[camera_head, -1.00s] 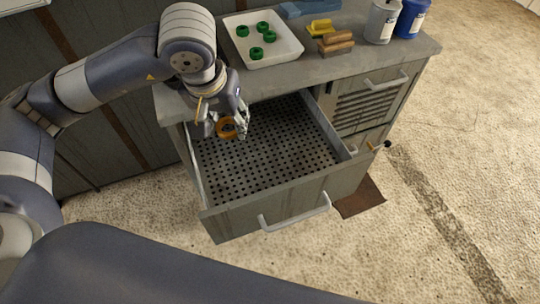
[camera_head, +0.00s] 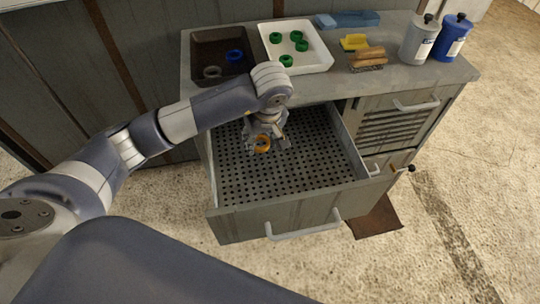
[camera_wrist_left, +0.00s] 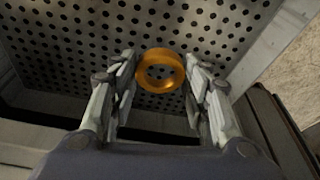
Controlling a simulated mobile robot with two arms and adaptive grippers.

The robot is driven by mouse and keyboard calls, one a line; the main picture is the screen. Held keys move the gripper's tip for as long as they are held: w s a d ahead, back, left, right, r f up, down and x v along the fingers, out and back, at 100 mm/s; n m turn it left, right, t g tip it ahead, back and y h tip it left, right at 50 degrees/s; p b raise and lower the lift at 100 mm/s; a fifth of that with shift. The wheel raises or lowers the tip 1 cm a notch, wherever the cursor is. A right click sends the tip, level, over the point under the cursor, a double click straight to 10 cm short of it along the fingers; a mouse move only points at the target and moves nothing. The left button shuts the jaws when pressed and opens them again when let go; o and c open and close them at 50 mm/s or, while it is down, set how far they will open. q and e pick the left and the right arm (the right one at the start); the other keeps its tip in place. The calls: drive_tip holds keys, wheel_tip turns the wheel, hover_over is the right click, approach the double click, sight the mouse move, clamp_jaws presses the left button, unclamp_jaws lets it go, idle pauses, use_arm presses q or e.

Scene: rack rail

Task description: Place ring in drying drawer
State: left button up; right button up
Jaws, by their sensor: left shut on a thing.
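An orange ring (camera_head: 263,142) is held between the fingers of my left gripper (camera_head: 265,146), inside the outline of the open drawer (camera_head: 318,165). The drawer has a perforated floor and is pulled out from the cabinet. In the left wrist view the orange ring (camera_wrist_left: 161,71) sits between the two fingertips (camera_wrist_left: 160,80), with the perforated floor behind it. I cannot tell how high the ring is above the floor. My right gripper is not in view.
On the worktop are a dark tray (camera_head: 204,49) with a blue ring (camera_head: 234,56) and a grey ring (camera_head: 212,72), and a white tray (camera_head: 318,59) with several green rings. A yellow sponge (camera_head: 354,42), a brush (camera_head: 367,58) and two bottles (camera_head: 419,40) stand to the right. The drawer floor is otherwise clear.

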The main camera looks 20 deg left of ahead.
sight(261, 159)
use_arm(q)
wheel_tip(261, 159, down, 3)
drive_tip(key=shift+r, duration=0.1)
wheel_tip(261, 159, down, 3)
drive_tip(key=shift+f, duration=0.4)
drive_tip(key=o, duration=0.6)
drive_tip(key=shift+f, duration=0.1)
drive_tip(key=o, duration=0.5)
drive_tip(key=shift+c, duration=0.2)
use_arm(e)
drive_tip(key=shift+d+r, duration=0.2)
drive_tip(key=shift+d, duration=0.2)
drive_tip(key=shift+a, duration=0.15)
